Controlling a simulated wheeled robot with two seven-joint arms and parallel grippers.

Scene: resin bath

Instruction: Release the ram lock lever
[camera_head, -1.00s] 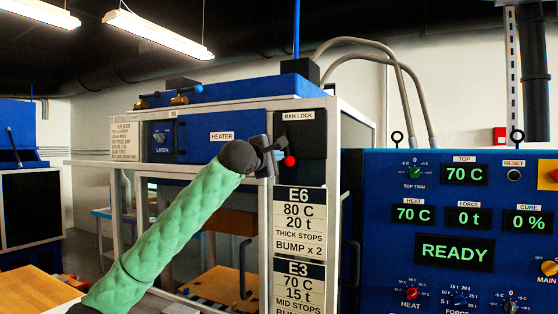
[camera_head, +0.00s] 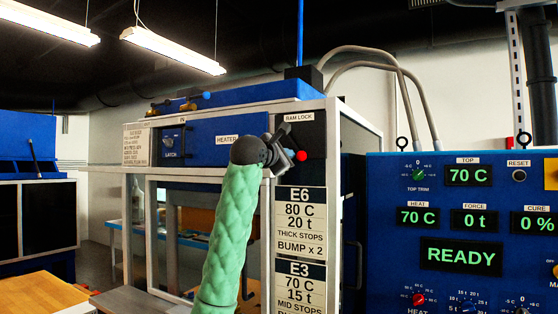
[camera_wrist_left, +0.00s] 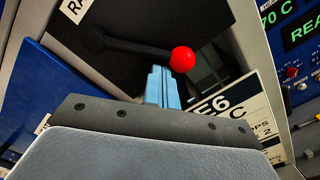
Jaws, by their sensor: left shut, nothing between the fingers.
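The ram lock lever is a dark bar with a red ball knob (camera_head: 301,156) on a black plate under the RAM LOCK label (camera_head: 299,117). In the left wrist view the dark bar (camera_wrist_left: 135,46) runs from a pivot at the left to the red knob (camera_wrist_left: 182,59) at the right, slightly lower. My left gripper (camera_head: 288,152) is at the lever, just left of the knob in the head view. In the wrist view its blue fingers (camera_wrist_left: 160,84) are shut and empty, their tips just below the bar, left of the knob. Contact cannot be told. My right gripper is not in view.
A blue control panel (camera_head: 463,250) reading READY stands at the right. Recipe cards (camera_head: 300,219) hang below the lever plate. The HEATER box (camera_head: 215,132) is left of it. A wooden tabletop (camera_head: 40,293) is at lower left.

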